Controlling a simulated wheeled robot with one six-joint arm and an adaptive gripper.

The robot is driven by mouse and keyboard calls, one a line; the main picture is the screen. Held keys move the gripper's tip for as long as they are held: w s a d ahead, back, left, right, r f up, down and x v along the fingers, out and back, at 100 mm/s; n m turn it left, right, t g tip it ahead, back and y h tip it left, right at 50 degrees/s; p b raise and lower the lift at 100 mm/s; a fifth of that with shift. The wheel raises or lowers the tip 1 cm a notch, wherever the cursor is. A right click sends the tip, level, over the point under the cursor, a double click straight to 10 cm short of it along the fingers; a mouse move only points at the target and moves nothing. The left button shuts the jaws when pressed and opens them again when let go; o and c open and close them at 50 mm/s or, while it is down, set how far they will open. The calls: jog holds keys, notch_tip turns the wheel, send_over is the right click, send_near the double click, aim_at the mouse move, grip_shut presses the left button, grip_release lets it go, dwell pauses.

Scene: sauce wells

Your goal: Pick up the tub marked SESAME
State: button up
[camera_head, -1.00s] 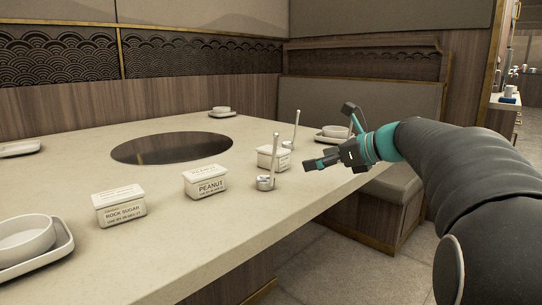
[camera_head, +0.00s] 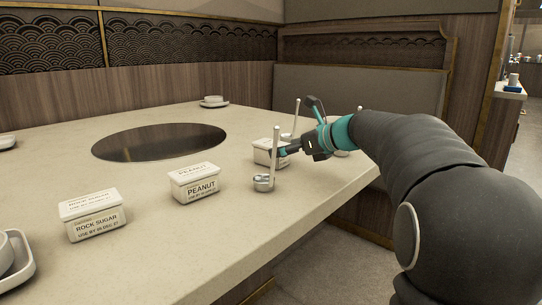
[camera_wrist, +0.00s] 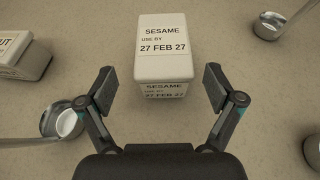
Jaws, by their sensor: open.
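The white tub marked SESAME (camera_wrist: 166,52) stands upright on the table, its lid and front label facing me in the wrist view. In the head view the same tub (camera_head: 265,152) is partly hidden behind a ladle handle and my gripper. My gripper (camera_wrist: 159,92) is open and empty, its two fingers apart on either side of the tub's near end. The fingertips sit just short of most of the tub. In the head view my gripper (camera_head: 290,149) is at the tub's right side. I cannot tell whether a finger touches it.
A ladle (camera_head: 264,181) stands close in front of the tub; its bowl (camera_wrist: 62,122) lies near my left finger. Another ladle (camera_wrist: 269,25) is at upper right. The PEANUT tub (camera_head: 194,183) and ROCK SUGAR tub (camera_head: 92,214) stand to the left. A dark round plate (camera_head: 158,142) is set in the table.

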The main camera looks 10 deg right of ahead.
aim_at(261, 156)
jog(key=shift+b+x, duration=0.4)
jog(key=shift+x, duration=2.4)
jog(key=shift+d, duration=0.2)
jog(key=c, duration=1.4)
